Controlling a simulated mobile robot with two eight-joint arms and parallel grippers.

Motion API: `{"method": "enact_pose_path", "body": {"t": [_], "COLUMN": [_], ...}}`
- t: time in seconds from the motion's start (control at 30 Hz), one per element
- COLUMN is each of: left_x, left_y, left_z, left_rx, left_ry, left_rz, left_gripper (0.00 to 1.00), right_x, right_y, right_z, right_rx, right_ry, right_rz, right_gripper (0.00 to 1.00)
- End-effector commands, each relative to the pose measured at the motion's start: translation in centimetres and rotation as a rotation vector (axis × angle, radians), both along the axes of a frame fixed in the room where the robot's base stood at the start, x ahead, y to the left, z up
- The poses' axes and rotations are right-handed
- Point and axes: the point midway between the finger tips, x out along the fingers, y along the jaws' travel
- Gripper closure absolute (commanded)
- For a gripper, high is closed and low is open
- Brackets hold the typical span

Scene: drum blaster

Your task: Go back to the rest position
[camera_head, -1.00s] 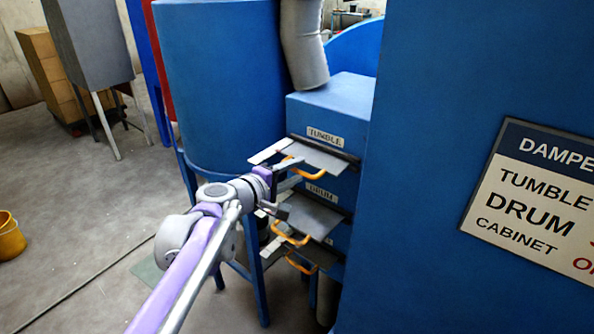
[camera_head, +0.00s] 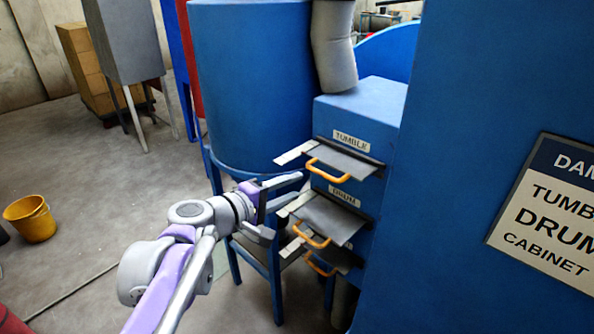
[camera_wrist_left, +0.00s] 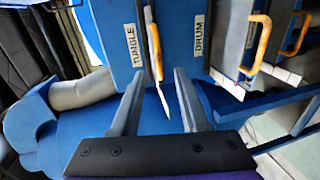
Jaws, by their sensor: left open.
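My left gripper (camera_head: 287,207) is open and empty, just left of the blue cabinet's damper plates. Its two fingers also show apart in the left wrist view (camera_wrist_left: 160,80). The upper damper handle, orange (camera_head: 328,170), sits on a grey plate under the TUMBLE label (camera_head: 351,138). In the wrist view this handle (camera_wrist_left: 155,50) appears beyond and between the fingertips, apart from them. The DRUM plate (camera_head: 330,218) with its orange handle (camera_head: 311,236) sticks out below. A third orange handle (camera_head: 319,265) is lower still. My right gripper is not in view.
A large blue drum (camera_head: 265,90) on legs stands behind the gripper. A blue panel with a sign (camera_head: 550,210) fills the right side. A yellow bucket (camera_head: 33,222) stands on the floor at left. The floor between is mostly free.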

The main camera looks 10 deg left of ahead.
Motion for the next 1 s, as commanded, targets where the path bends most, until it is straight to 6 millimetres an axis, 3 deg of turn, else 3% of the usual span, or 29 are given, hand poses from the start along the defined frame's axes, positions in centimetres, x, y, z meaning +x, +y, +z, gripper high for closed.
{"method": "enact_pose_path", "body": {"t": [0.17, 0.3, 0.5, 0.6, 0.8, 1.0], "left_x": [-4.3, -10.6, -19.2, -22.3, -25.4, -25.8], "left_y": [-1.1, -1.0, 2.7, 5.2, 8.5, 9.1], "left_z": [-2.7, -7.6, -14.4, -16.7, -18.8, -19.1], "left_rx": [0.194, 0.497, 0.946, 1.131, 1.342, 1.376], "left_ry": [0.027, 0.077, 0.163, 0.202, 0.252, 0.262], "left_rz": [-0.085, -0.208, -0.357, -0.407, -0.45, -0.456], "left_gripper": [0.55, 0.55, 0.55, 0.55, 0.55, 0.55], "right_x": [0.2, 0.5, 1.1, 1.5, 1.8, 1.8], "right_y": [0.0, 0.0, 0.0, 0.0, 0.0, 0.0], "right_z": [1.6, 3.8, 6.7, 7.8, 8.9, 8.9], "right_rx": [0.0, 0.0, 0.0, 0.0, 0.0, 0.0], "right_ry": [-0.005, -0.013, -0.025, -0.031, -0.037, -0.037], "right_rz": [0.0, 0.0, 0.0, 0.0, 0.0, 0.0], "right_gripper": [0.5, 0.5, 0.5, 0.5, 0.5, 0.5]}}
